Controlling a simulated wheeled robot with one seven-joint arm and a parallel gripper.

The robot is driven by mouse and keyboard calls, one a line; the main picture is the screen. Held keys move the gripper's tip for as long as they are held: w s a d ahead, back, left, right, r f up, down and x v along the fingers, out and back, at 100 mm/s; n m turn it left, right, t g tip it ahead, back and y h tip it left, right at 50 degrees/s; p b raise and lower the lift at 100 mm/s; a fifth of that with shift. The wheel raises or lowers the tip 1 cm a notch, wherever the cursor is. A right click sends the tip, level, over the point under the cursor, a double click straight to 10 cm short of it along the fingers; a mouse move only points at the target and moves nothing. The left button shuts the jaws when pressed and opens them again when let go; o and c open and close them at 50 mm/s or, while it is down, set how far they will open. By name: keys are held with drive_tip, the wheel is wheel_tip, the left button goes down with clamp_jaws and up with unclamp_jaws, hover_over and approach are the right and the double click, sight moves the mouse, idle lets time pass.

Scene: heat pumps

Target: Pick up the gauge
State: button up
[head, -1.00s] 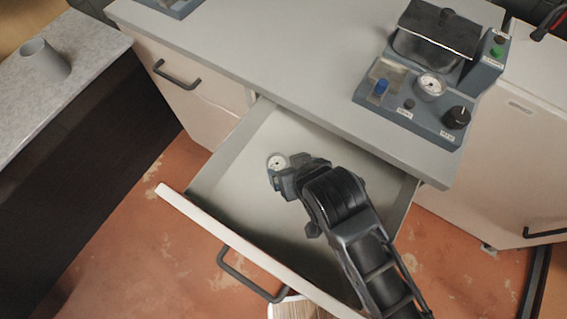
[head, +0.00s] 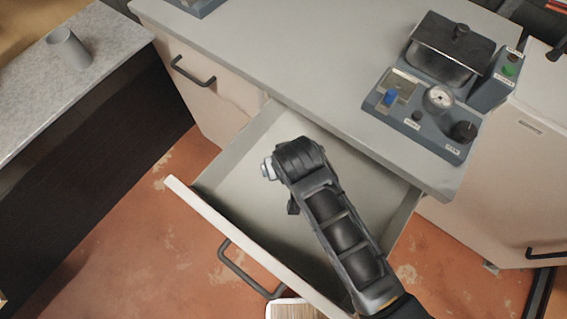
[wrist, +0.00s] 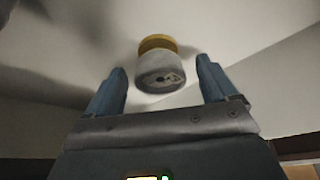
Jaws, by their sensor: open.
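The gauge (wrist: 158,70), a small round grey body with a yellow-brass band, shows in the wrist view on the pale floor of the open drawer (head: 235,178). My gripper (wrist: 161,66) is open, with one blue finger to each side of the gauge in that view. Gaps show between the gauge and both fingers, and I see no contact. In the head view my wrist and arm reach over the drawer and hide the gauge and most of my gripper.
Drawer walls and the front panel with its dark handle (head: 250,272) surround my gripper. The worktop (head: 300,60) overhangs the drawer's back. On it stands a blue-grey device (head: 420,115) with its own dial and knobs. A grey cup (head: 68,46) stands on the left counter.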

drive_tip(key=shift+w+f, duration=0.1)
drive_tip(key=shift+f, duration=0.25)
drive_tip(key=shift+c, duration=0.2)
drive_tip(key=c, duration=1.2)
